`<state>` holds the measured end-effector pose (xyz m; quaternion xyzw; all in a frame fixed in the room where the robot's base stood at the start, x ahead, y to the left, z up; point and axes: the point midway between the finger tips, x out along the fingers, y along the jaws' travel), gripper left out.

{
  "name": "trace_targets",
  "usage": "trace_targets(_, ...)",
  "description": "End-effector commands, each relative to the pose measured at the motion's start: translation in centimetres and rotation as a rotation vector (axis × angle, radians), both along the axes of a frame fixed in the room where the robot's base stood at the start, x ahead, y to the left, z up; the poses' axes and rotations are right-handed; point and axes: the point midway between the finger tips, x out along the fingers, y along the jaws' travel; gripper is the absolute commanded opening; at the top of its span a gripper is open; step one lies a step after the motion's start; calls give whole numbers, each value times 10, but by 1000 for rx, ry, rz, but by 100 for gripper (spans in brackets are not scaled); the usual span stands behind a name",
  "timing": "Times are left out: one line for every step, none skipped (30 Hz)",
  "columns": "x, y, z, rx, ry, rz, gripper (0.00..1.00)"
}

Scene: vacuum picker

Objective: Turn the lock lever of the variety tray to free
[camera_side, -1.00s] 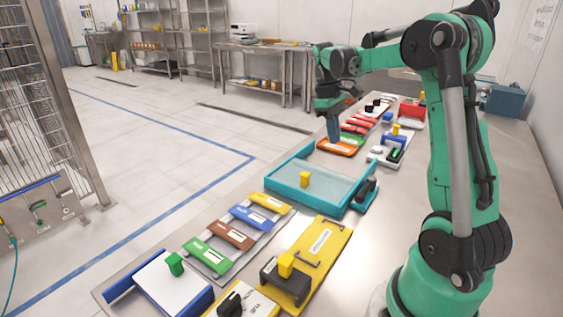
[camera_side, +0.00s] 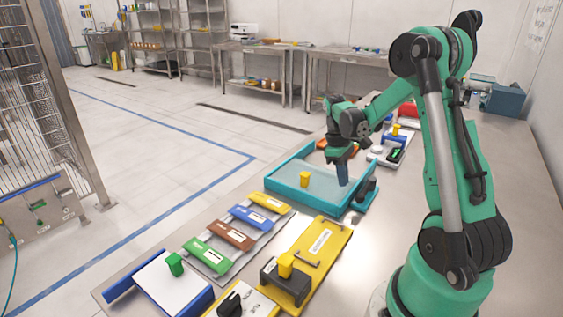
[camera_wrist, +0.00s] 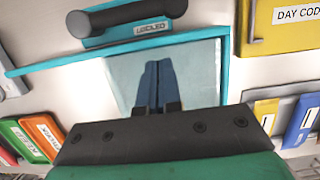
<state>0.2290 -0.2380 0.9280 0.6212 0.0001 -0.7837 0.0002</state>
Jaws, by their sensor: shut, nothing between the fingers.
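The teal-rimmed tray (camera_side: 290,201) with a pale, glassy floor lies mid-table in the side view; I take it for the variety tray, though no name on it is readable. At its right end is a black lever (camera_side: 366,188). In the wrist view this lever (camera_wrist: 130,17) is a thick dark bar on a teal base at the top, beside a label (camera_wrist: 152,28) that seems to read LOCKED. My gripper (camera_side: 342,183) is shut and empty, pointing down over the tray near its lever end. Its blue fingers show in the wrist view (camera_wrist: 155,85), apart from the lever. Fingertip height is unclear.
Nearer lie a yellow board (camera_side: 318,250) and a rack of coloured plates (camera_side: 231,236). Several small items lie beyond, including a white-and-blue device (camera_side: 390,150). Bare table (camera_side: 415,190) lies right of the tray.

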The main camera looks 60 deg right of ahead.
Motion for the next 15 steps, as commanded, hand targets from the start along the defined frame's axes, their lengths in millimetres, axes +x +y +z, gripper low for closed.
trace_targets(-9, 0, -1, 0, 0, -4, 0)
trace_targets(-12, 0, -2, 0, 0, -3, 0)
trace_targets(-17, 0, -3, 0, 0, -3, 0)
trace_targets(-20, 0, -3, 0, 0, -3, 0)
trace_targets(-22, 0, -4, 0, 0, -3, 0)
trace_targets(-24, 0, -4, 0, 0, -2, 0)
trace_targets(-26, 0, -4, 0, -1, -1, 0)
trace_targets(-27, 0, -5, 0, -1, -1, 0)
trace_targets(-28, 0, -5, 0, -1, -1, 0)
trace_targets(-28, 0, -5, 0, -1, 0, 0)
trace_targets(-28, 0, -5, 0, -1, 0, 0)
trace_targets(-29, 0, -5, 0, -1, 0, 0)
trace_targets(-29, 0, -5, 0, -1, 0, 0)
trace_targets(-28, 0, -5, 0, -1, 0, 0)
trace_targets(-28, 0, -5, 0, -1, 0, 0)
